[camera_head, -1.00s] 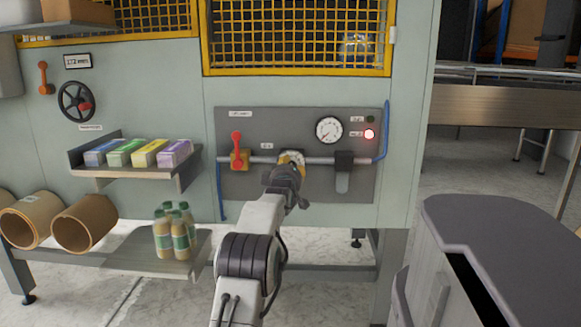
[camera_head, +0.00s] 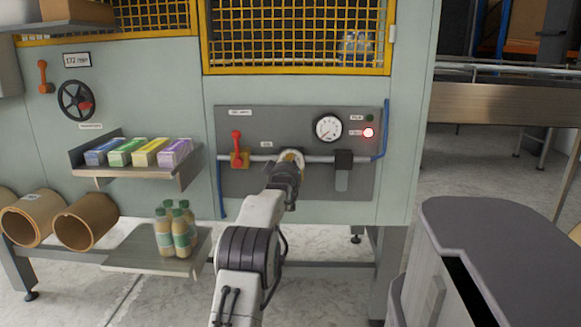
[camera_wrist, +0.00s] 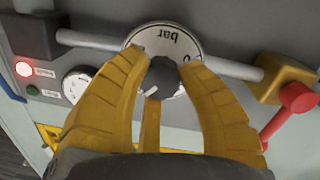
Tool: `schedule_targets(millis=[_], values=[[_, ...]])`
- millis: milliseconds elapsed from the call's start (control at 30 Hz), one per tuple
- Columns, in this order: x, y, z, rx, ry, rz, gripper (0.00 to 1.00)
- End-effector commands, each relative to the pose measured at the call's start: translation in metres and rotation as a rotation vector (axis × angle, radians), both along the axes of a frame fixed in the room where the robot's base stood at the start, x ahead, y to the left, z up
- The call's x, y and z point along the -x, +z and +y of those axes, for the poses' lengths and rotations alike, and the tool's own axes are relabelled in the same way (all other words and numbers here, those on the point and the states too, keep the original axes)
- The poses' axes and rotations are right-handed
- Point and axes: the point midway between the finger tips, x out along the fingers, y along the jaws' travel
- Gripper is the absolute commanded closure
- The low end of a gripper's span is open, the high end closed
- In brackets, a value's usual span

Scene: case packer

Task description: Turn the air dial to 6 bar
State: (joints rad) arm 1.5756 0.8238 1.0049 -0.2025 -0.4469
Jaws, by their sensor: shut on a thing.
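The air dial (camera_wrist: 168,35) shows in the wrist view as a white round scale marked "bar", with a dark knob (camera_wrist: 163,78) at its middle. A white mark on the knob points down and left in that view. My gripper (camera_wrist: 163,60) has its yellow fingers closed around the knob. The fingers cover parts of the scale, and I cannot read the set value. In the head view the dial (camera_head: 292,155) is mostly hidden behind my gripper (camera_head: 288,168). A pressure gauge (camera_head: 328,128) sits up and right of it; its figures are too small to read.
A red-handled valve (camera_head: 237,145) sits on the pipe left of the dial, and a dark filter unit (camera_head: 343,160) sits right. A red lamp (camera_head: 368,132) is lit; the green lamp (camera_head: 370,117) above is dark. A shelf (camera_head: 185,175) with coloured boxes is further left.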

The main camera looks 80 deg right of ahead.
Motion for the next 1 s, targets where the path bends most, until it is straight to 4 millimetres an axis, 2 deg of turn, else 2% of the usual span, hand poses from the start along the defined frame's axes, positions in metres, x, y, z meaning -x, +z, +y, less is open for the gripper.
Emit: schedule_targets(millis=[33,333,367,600,1000], values=[[-0.0028,0.0064,0.0001,0.014,0.003,-0.002,0.98],[-0.0033,0.0073,0.0002,0.016,0.004,-0.001,0.98],[-0.0034,0.0073,0.0002,0.016,0.004,-0.001,0.62],[-0.0021,0.0043,0.0002,0.009,0.002,-0.001,0.41],[-0.0009,0.0024,0.0023,0.004,0.001,-0.001,0.39]])
